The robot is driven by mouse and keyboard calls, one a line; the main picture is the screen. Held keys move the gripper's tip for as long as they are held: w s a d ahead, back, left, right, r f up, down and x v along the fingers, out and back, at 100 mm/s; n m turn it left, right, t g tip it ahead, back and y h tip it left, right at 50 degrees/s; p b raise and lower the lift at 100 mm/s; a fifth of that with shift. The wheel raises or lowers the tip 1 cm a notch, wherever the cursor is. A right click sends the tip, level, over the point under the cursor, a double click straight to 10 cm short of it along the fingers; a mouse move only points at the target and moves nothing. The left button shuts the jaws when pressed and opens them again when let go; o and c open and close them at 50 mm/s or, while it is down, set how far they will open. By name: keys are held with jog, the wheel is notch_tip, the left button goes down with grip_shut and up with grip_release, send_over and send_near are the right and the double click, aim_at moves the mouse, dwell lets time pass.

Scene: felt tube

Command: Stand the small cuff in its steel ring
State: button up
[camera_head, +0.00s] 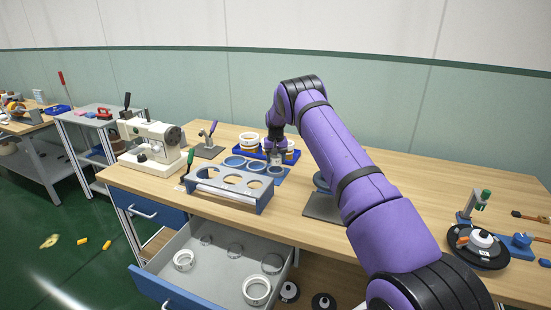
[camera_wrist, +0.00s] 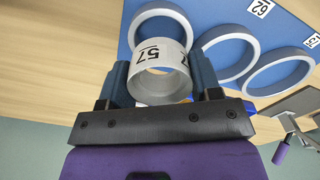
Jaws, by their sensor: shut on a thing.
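The small cuff (camera_wrist: 160,60), a short pale grey tube marked 57, is between the two fingers of my gripper (camera_wrist: 161,75) in the wrist view. My gripper is shut on it. A steel ring (camera_wrist: 158,10) lies on the blue board just beyond the cuff, which overlaps part of it. I cannot tell whether the cuff's lower end is inside this ring or above it. Two larger steel rings (camera_wrist: 228,55) (camera_wrist: 280,70) lie beside it. In the head view my gripper (camera_head: 276,154) is over the right end of the blue board, and the cuff is hard to make out.
A grey rack with holes (camera_head: 258,201) stands in front. An open drawer (camera_head: 215,283) below holds several pale rings. A sewing machine (camera_head: 150,140) is left.

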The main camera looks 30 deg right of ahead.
aim_at(276, 164)
jog(key=shift+f, duration=0.1)
dwell(0.4)
jog(key=shift+f, duration=0.85)
jog(key=shift+f, duration=0.2)
jog(key=shift+f, duration=0.65)
jog(key=shift+r, duration=0.2)
dwell(0.9)
jog(key=o, duration=1.2)
